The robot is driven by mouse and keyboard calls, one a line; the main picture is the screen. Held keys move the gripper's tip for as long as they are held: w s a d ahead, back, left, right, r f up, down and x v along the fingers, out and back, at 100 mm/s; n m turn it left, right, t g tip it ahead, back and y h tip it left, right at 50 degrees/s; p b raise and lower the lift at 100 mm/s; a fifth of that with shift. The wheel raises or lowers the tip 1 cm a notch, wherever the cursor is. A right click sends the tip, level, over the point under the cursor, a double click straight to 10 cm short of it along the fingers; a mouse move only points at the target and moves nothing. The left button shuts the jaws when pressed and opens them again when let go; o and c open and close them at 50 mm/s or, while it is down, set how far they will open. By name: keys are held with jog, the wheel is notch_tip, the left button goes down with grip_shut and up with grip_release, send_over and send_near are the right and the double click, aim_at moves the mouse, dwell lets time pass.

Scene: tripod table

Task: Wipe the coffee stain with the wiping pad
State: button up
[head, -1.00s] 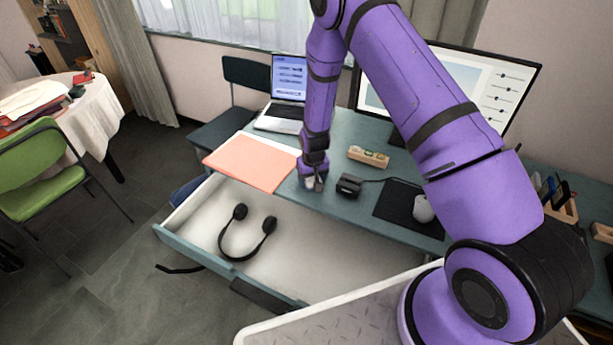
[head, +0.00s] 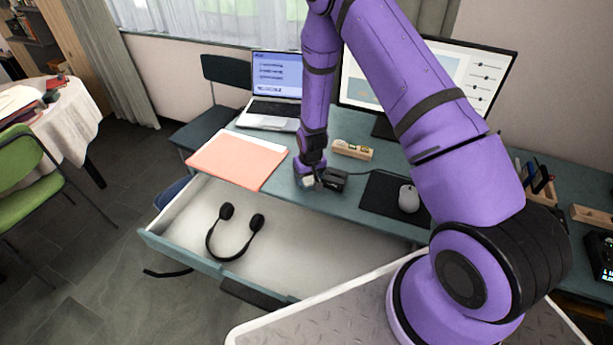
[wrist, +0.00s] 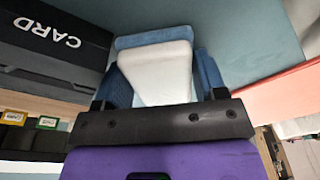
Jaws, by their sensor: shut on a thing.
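My gripper (head: 308,182) is low over the teal desk (head: 345,207), between the salmon folder and the black card reader. In the wrist view, my gripper (wrist: 165,85) is shut on the wiping pad (wrist: 158,70), which has a white body and a blue layer at its far end. The pad is at or close to the desk surface; I cannot tell whether it touches. No coffee stain shows in these views; the pad, gripper and arm hide part of the desk.
The card reader (head: 333,179) stands right beside my gripper, also large at left in the wrist view (wrist: 50,48). The salmon folder (head: 238,160) lies to the left. An open drawer (head: 320,236) with headphones (head: 232,238) juts out in front. A mouse (head: 409,198) and laptop (head: 272,95) are nearby.

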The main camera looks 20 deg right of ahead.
aim_at(290, 176)
jog(key=shift+w+a, duration=0.95)
jog(key=shift+w, duration=0.1)
jog(key=shift+w+a+f, duration=0.1)
jog(key=shift+w+a, duration=1.2)
jog(key=shift+a, duration=0.1)
jog(key=shift+a+r, duration=0.1)
jog(key=shift+r, duration=2.9)
notch_tip(290, 176, up, 3)
